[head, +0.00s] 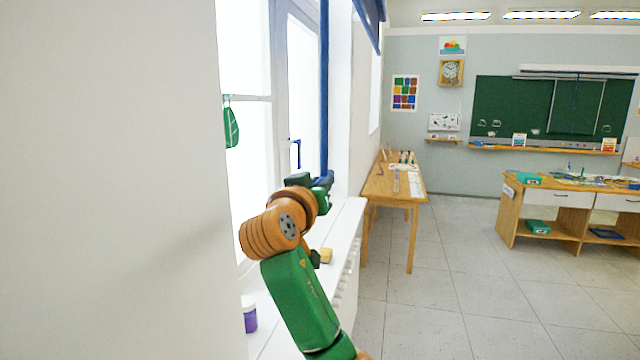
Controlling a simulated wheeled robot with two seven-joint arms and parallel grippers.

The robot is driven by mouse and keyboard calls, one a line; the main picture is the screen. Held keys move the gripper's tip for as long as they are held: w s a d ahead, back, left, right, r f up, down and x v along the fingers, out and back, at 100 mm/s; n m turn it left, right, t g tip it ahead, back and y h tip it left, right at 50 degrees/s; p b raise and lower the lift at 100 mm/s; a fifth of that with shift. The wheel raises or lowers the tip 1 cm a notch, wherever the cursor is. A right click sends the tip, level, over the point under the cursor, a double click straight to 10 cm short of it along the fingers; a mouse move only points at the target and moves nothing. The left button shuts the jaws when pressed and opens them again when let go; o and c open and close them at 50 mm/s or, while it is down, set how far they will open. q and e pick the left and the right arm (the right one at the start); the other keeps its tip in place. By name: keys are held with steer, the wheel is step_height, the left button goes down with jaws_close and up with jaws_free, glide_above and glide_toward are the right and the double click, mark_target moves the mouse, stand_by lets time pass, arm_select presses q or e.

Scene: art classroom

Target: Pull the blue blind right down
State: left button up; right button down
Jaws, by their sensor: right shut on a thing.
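The blue blind (371,22) shows only in part at the top of the head view, high at the window. A long blue strap (324,90) hangs down from the top in front of the window frame. My right gripper (325,183) is at the lower end of the strap and is shut on it, above the window sill. Its fingers are small and partly hidden by my wrist. Most of the window glass below and left of the strap is uncovered. My left gripper is out of view.
A white window sill (350,212) runs under my right arm, with a purple-labelled jar (249,315) and a yellow block (326,255). A green leaf shape (231,124) hangs at the window.

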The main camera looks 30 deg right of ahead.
stand_by(0.9)
step_height(320, 180, down, 43)
steer(key=b, duration=3.4)
steer(key=shift+f, duration=0.15)
steer(key=c, duration=0.8)
jaws_free()
steer(key=shift+w, duration=0.1)
steer(key=shift+a, duration=0.1)
steer(key=b+v, duration=0.1)
steer(key=v, duration=0.6)
steer(key=shift+b, duration=0.3)
